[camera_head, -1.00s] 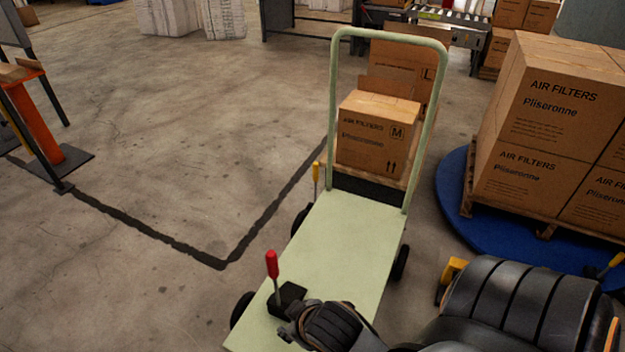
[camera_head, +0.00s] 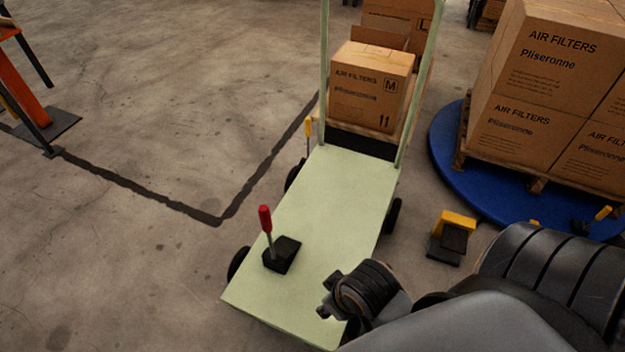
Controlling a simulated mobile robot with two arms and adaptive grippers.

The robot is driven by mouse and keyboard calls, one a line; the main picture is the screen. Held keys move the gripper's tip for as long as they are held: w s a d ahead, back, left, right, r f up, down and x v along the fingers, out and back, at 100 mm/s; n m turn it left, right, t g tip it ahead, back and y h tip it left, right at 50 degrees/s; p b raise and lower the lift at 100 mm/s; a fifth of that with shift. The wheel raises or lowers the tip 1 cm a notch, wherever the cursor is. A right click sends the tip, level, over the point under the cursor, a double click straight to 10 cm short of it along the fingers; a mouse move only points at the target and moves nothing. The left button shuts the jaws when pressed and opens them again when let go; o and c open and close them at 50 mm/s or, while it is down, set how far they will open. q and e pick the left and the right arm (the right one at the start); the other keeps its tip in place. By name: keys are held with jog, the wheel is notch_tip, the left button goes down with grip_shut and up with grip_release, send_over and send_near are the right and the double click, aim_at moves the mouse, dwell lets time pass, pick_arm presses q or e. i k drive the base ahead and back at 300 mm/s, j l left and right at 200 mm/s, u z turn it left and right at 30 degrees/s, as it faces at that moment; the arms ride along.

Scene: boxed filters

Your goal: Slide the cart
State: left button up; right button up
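The cart (camera_head: 335,200) is a pale green flat platform on black wheels. Its upright tube handle (camera_head: 324,75) rises at the far end, with its top cut off by the picture's edge. A black block with a red-topped lever (camera_head: 281,255) sits on the platform's near left part. My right gripper (camera_head: 325,297) is over the platform's near right corner, right of the black block and apart from it. Its fingers are small and partly hidden by the wrist, so its opening is unclear. I see nothing held in it. My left gripper is out of view.
A carton marked M (camera_head: 371,88) stands just beyond the cart's handle, with another carton behind it. Stacked air-filter boxes (camera_head: 545,85) stand on a pallet over a blue round base (camera_head: 448,150) at right. An orange stand (camera_head: 22,85) is far left.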

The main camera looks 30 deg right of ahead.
aim_at(337, 204)
jog(key=i+j+z, duration=0.1)
jog(key=z, duration=0.3)
jog(key=i+j+z, duration=0.1)
jog(key=z, duration=0.3)
jog(key=j+z, duration=0.4)
jog(key=i+j+z, duration=0.1)
jog(key=z, duration=0.25)
jog(key=j+z, duration=0.4)
jog(key=j, duration=1.3)
jog(key=k, duration=0.65)
